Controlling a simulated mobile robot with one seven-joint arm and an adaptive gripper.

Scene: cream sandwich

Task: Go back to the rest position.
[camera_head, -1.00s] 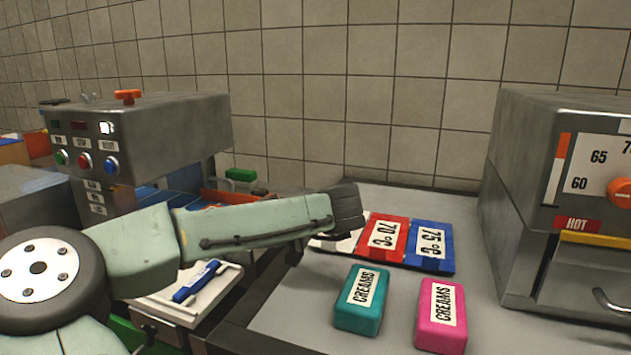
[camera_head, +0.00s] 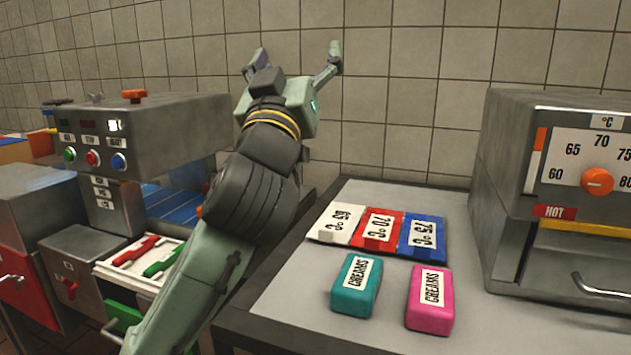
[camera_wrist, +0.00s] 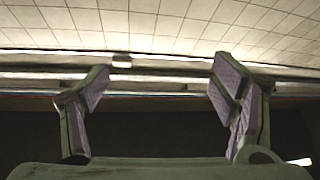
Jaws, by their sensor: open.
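My gripper (camera_head: 295,62) is raised above the gap between the left machine and the counter, in front of the tiled wall. Its two fingers are spread wide with nothing between them. In the wrist view my gripper (camera_wrist: 160,95) is also open and empty, with tiles and a pale horizontal ledge beyond it. My arm rises from the lower middle of the head view and stands clear of the counter items.
A teal CREAMS block (camera_head: 356,286) and a pink CREAMS block (camera_head: 430,300) sit on the grey counter (camera_head: 290,310). Behind them lies a white, red and blue temperature mat (camera_head: 378,254). A steel heater (camera_head: 560,190) stands right; a button machine (camera_head: 140,140) stands left.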

